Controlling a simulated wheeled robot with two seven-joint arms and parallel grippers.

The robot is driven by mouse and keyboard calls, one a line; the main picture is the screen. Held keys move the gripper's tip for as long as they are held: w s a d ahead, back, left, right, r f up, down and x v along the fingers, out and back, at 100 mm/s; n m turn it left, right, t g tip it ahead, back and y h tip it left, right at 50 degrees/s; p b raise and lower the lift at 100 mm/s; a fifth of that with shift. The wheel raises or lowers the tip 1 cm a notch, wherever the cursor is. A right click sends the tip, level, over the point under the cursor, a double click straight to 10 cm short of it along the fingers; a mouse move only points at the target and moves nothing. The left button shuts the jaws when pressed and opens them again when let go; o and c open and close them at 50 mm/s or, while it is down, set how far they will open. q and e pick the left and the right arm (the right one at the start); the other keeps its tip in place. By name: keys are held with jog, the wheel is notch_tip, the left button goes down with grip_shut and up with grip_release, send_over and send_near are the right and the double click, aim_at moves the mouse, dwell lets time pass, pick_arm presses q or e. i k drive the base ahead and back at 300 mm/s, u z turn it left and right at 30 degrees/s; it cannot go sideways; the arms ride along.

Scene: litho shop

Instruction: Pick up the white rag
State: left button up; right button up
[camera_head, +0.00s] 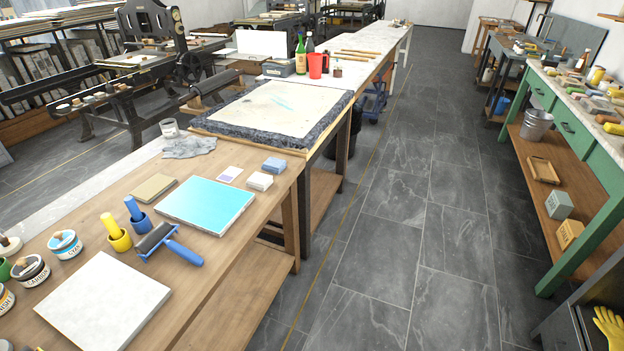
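A crumpled pale grey-white rag (189,147) lies on the wooden bench on the left, near its back edge. It lies just in front of a small clear glass jar (169,127) and left of the dark stone slab with a sheet on it (265,108). Neither of my grippers shows in the head view.
The wooden bench (215,270) also holds a cyan plate (206,203), a blue-handled roller (170,243), ink cans, blue and yellow pots, small blocks and a pale slab (103,303). A clear tiled aisle (400,220) runs between it and the green bench (545,130).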

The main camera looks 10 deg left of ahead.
aim_at(259, 181)
jog(key=z, duration=0.85)
jog(key=i, duration=3.5)
jog(key=u, duration=2.7)
